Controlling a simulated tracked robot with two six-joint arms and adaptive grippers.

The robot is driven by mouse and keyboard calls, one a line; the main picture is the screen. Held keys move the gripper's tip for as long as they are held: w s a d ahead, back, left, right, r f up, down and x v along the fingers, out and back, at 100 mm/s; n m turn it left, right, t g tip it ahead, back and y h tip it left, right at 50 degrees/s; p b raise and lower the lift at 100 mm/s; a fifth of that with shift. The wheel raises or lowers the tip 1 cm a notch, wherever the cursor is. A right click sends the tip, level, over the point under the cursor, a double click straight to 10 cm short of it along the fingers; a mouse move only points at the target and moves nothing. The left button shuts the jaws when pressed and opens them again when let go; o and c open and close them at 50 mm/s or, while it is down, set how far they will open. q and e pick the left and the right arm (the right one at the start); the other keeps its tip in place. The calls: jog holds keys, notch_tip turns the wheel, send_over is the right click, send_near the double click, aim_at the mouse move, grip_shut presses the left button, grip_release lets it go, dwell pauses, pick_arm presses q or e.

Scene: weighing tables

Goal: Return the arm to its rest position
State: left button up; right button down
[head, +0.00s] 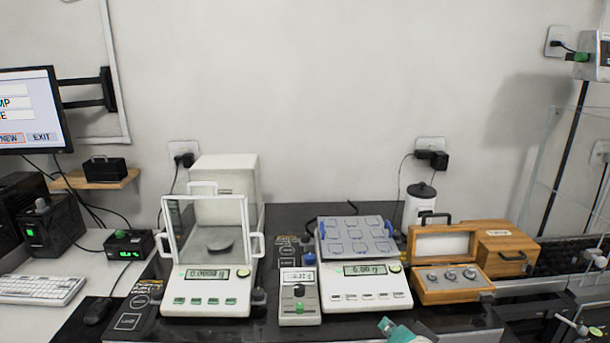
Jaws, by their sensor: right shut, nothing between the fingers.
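My right gripper (398,330) shows only in part at the bottom edge of the head view, as a teal piece with a dark part beside it. It is shut and empty. It is in front of the white balance (372,302), which carries a grey tray with blue edges (355,237). Most of the right arm is out of view. My left gripper is not in view.
An analytical balance with a glass shield (208,305) stands left of a small handheld meter (299,305). An open wooden weight box (450,292) stands at right. A monitor (28,112) and keyboard (40,290) are at left. Clear panels stand at far right.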

jog(key=s+d+f+g+p, duration=0.1)
jog(key=s+f+g+p, duration=0.2)
jog(key=f, duration=0.6)
jog(key=s+d+f+g, duration=0.1)
jog(key=s+f+g, duration=0.25)
jog(key=f, duration=0.55)
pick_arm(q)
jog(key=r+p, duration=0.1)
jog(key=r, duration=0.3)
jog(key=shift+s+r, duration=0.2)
pick_arm(e)
jog(key=s+a+f+n+g+y, duration=0.1)
jog(key=s+a+f+n+g, duration=0.1)
jog(key=s+f, duration=0.3)
jog(key=s+a+f+n+g+y, duration=0.1)
jog(key=s+a+f+n+g, duration=0.2)
jog(key=s, duration=1.1)
jog(key=x, duration=0.3)
jog(key=shift+s+a+f, duration=0.25)
jog(key=shift+s, duration=0.05)
